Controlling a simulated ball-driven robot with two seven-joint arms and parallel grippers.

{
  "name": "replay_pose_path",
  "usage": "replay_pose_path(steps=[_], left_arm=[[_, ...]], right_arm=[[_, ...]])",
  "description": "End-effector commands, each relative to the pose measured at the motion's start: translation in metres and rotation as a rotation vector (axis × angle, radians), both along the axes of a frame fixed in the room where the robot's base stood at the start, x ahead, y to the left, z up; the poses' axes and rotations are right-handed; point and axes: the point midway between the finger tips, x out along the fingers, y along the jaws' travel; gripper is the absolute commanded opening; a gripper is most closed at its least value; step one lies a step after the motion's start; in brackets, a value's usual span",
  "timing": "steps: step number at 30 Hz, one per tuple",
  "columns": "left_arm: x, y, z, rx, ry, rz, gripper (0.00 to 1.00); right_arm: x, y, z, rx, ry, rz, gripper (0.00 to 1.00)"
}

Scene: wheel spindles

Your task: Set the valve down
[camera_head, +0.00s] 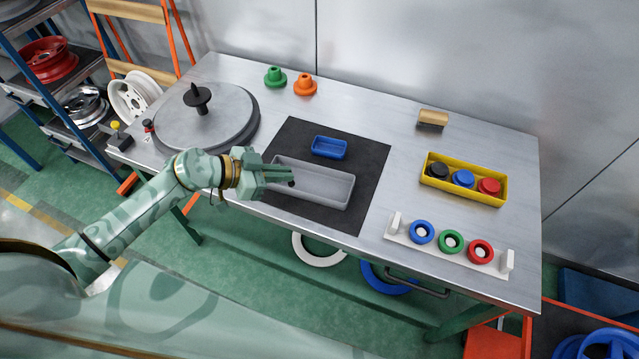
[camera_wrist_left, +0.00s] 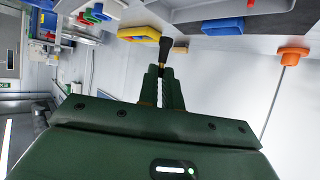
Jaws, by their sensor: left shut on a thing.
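My left gripper (camera_head: 283,180) is shut on a small valve, whose dark end (camera_head: 291,183) shows at the fingertips in the head view. In the left wrist view the valve (camera_wrist_left: 165,47) has a black end pointing away from the closed fingers (camera_wrist_left: 162,85); its other end is hidden between them. The gripper is over the left end of a long grey tray (camera_head: 325,192) on a black mat (camera_head: 363,212). Whether the valve touches the tray, I cannot tell. A smaller blue tray (camera_head: 330,148) lies behind the grey one. My right gripper is not in view.
A round turntable with a black spindle (camera_head: 201,99) stands at left. Green (camera_head: 275,77) and orange (camera_head: 305,85) cones stand behind. A yellow bin (camera_head: 464,195) with pots, a brush-like block (camera_head: 432,120) and a white rack of rings (camera_head: 445,252) are at right.

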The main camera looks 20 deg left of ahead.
Motion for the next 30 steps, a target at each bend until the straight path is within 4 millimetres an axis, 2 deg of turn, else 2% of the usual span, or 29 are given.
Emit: replay_pose_path(steps=[7, 9, 12, 20, 26, 30], left_arm=[[0.057, -0.048, -0.036, -0.005, -0.002, -0.002, 0.00], [0.066, -0.056, -0.056, -0.006, 0.003, -0.001, 0.00], [0.077, -0.066, -0.072, -0.005, 0.002, -0.002, 0.00], [0.089, -0.075, -0.087, -0.003, -0.001, -0.001, 0.00], [0.092, -0.078, -0.123, -0.003, 0.003, -0.001, 0.00], [0.093, -0.078, -0.121, -0.003, -0.001, -0.002, 0.00]], right_arm=[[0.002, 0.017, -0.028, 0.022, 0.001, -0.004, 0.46], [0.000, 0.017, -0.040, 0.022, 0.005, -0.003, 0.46], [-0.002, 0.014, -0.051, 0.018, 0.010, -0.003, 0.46], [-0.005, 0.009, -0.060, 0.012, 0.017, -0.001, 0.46], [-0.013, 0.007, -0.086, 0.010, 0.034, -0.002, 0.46], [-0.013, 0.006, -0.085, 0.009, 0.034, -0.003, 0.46]])
